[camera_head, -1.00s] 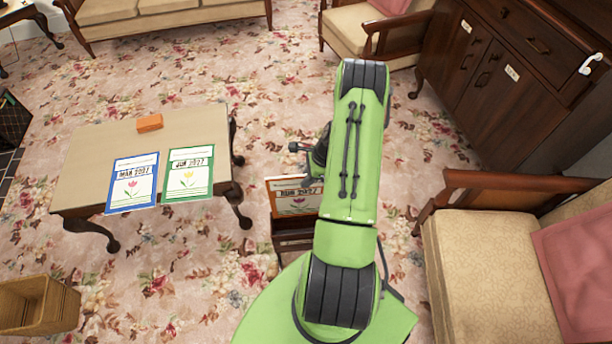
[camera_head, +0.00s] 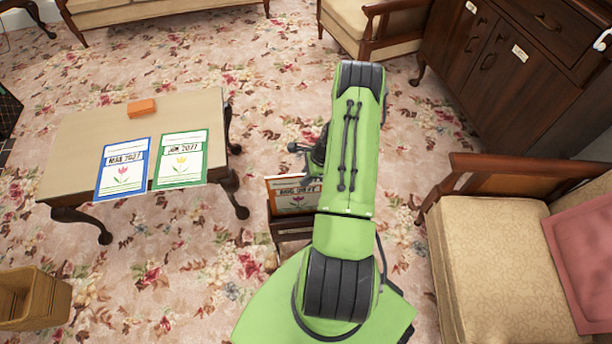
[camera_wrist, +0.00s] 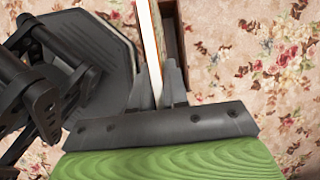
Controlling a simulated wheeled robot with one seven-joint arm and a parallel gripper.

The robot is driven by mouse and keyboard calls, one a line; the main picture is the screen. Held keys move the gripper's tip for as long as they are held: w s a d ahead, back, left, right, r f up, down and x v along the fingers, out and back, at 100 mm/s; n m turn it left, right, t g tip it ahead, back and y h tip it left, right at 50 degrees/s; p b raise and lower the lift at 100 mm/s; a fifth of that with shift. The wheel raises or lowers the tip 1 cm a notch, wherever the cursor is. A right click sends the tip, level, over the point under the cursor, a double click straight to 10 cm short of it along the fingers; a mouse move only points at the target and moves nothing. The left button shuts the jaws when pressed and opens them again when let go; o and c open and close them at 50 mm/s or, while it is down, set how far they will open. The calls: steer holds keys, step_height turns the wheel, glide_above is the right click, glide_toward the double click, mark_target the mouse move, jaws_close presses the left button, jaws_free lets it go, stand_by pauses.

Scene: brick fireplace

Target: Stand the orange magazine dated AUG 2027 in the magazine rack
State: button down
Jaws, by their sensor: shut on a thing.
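The orange magazine (camera_head: 294,203), its date partly readable as AUG 2027, is upright in front of the dark brown wooden magazine rack (camera_head: 290,232) or at its top; my arm hides its right part. In the wrist view the magazine (camera_wrist: 150,35) is seen edge-on, and a dark part of the rack (camera_wrist: 174,40) shows just right of it. My gripper (camera_wrist: 160,82) is shut on the magazine's edge. In the head view my arm hides the fingers. I cannot tell whether the magazine's lower edge is inside the rack.
A table (camera_head: 75,150) at left holds a blue magazine (camera_head: 122,172), a green magazine (camera_head: 180,165) and an orange block (camera_head: 142,108). A wicker basket (camera_head: 50,300) stands at lower left. An armchair (camera_head: 490,250) stands at right. Floral carpet between table and rack is clear.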

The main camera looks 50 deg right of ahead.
mark_target(306, 196)
steer(key=shift+f+b, duration=2.3)
steer(key=shift+f, duration=3.6)
steer(key=c, duration=1.1)
jaws_free()
steer(key=shift+o, duration=0.2)
steer(key=p+v, duration=0.5)
steer(key=v, duration=1.1)
steer(key=shift+f, duration=0.1)
